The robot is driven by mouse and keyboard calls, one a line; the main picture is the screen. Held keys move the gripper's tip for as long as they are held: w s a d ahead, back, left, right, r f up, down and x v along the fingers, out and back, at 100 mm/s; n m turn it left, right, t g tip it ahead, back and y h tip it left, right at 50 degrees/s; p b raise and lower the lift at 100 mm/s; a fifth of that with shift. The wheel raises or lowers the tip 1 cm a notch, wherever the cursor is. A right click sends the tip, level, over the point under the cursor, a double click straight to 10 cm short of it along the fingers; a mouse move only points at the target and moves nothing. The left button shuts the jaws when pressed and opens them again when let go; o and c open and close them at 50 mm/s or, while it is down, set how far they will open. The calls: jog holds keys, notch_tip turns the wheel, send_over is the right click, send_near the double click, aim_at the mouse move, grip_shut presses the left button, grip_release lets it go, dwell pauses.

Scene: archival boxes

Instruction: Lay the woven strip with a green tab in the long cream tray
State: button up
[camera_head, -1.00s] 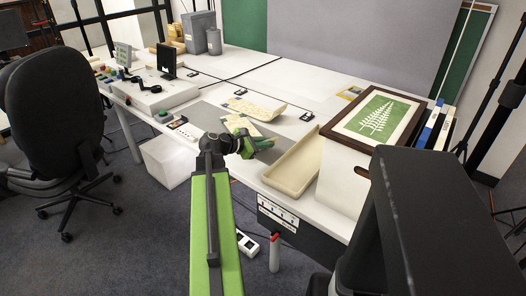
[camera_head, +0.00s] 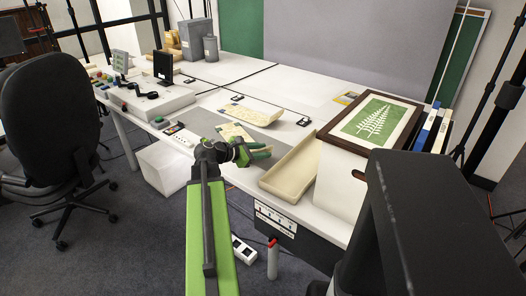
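The long cream tray (camera_head: 290,171) lies on the white table, just left of a framed box, and looks empty. A cream strip (camera_head: 232,131) lies on the grey mat beyond my gripper, partly hidden by it. Another pale, curved piece (camera_head: 257,113) lies farther back. I cannot make out the weave or a green tab on either. My gripper (camera_head: 259,153) is low over the table's near part, left of the tray and apart from it. Its fingers are too small and overlapped to tell whether they are open or hold anything.
The box with a dark-framed fern picture (camera_head: 378,119) stands tall right of the tray. Small dark-based pieces (camera_head: 304,121) lie behind the tray. A control box (camera_head: 152,103) and grey canisters (camera_head: 198,38) stand at the left and back. The table's back middle is mostly clear.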

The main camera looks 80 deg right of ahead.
jog(key=p+v, duration=0.4)
jog(key=v, duration=0.8)
